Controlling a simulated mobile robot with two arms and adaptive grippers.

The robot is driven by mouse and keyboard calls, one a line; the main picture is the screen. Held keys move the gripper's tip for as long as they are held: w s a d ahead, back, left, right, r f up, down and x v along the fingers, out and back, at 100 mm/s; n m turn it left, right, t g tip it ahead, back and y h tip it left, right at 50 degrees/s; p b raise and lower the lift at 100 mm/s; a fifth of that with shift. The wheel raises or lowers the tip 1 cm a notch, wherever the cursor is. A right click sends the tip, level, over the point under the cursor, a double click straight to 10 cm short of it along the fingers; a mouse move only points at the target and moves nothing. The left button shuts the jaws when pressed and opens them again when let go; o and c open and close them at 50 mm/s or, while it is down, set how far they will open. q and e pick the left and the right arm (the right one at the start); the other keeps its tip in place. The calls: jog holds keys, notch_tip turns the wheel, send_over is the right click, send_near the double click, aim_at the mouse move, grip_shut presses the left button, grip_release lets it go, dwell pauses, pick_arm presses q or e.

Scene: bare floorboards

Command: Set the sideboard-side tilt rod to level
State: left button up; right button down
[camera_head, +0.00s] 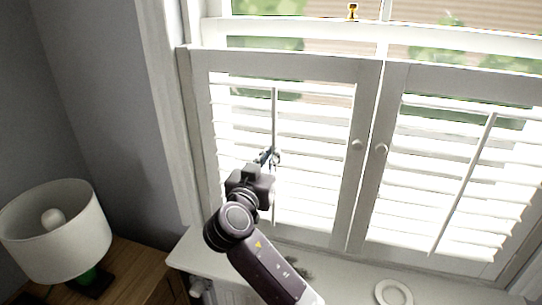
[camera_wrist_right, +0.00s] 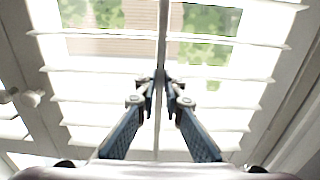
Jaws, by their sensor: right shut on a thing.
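Two white shutter panels stand in front of the window. The left panel, on the sideboard side, has a thin upright tilt rod (camera_head: 275,112) down the middle of its louvres (camera_head: 315,135). My right gripper (camera_head: 269,157) is shut on this rod at about mid-height, and its arm hides part of the lower panel. In the right wrist view the rod (camera_wrist_right: 162,35) runs down between the two fingers of the gripper (camera_wrist_right: 160,86). The louvres there have gaps showing greenery and brick. The right panel's tilt rod (camera_head: 466,180) is untouched. My left gripper is not in view.
A wooden sideboard (camera_head: 135,272) with a white-shaded lamp (camera_head: 55,232) stands at the left. A white sill (camera_head: 215,262) lies below the shutters, with a white ring-shaped object (camera_head: 393,293) on it. Two small round knobs (camera_head: 357,145) sit where the panels meet.

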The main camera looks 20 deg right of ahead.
jog(key=c, duration=2)
grip_release()
jog(key=shift+c, duration=0.2)
jog(key=v, duration=0.7)
jog(key=shift+s+a, duration=0.2)
jog(key=shift+s, duration=0.05)
